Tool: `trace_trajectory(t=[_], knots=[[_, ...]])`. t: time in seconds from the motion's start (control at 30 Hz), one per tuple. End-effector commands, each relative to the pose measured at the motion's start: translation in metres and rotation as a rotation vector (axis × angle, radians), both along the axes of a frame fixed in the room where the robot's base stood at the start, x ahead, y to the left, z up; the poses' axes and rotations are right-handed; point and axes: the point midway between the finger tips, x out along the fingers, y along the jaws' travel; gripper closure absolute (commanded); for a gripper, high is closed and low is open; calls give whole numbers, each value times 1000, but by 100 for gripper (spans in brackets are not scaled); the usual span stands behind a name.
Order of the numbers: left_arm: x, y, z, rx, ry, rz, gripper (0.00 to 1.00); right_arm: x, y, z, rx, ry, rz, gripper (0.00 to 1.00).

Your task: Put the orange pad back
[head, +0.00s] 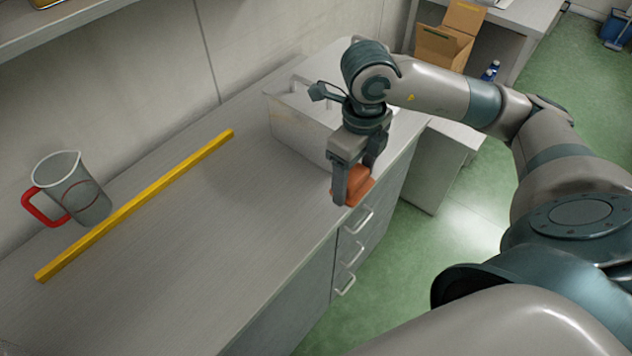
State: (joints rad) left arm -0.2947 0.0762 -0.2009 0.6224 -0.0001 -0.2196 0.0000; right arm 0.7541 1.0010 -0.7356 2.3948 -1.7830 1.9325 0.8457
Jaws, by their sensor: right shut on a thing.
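The orange pad (361,186) is in my right gripper (352,188), near the front edge of the grey worktop (240,235). The gripper points down and is shut on the pad. The fingers hide part of the pad. I cannot tell whether the pad touches the worktop or hangs just above it. My left gripper is not in view.
A pale box (300,125) stands behind the gripper. A yellow bar (140,200) lies across the worktop. A jug with a red handle (75,190) stands at the left. Drawers (350,250) are below the front edge. The worktop's front middle is clear.

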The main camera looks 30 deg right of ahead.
Motion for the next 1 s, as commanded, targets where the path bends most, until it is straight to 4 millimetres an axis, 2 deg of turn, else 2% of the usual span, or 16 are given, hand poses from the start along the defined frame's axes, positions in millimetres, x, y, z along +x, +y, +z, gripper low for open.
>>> trace_trajectory(t=[0.37,0.57,0.73,1.0], knots=[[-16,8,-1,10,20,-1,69,-4,1,0,1,0,4,55],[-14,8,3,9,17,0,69,3,5,-3,3,2,5,55],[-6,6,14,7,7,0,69,21,18,-15,3,4,4,55],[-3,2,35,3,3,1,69,64,46,-44,3,2,3,55]])
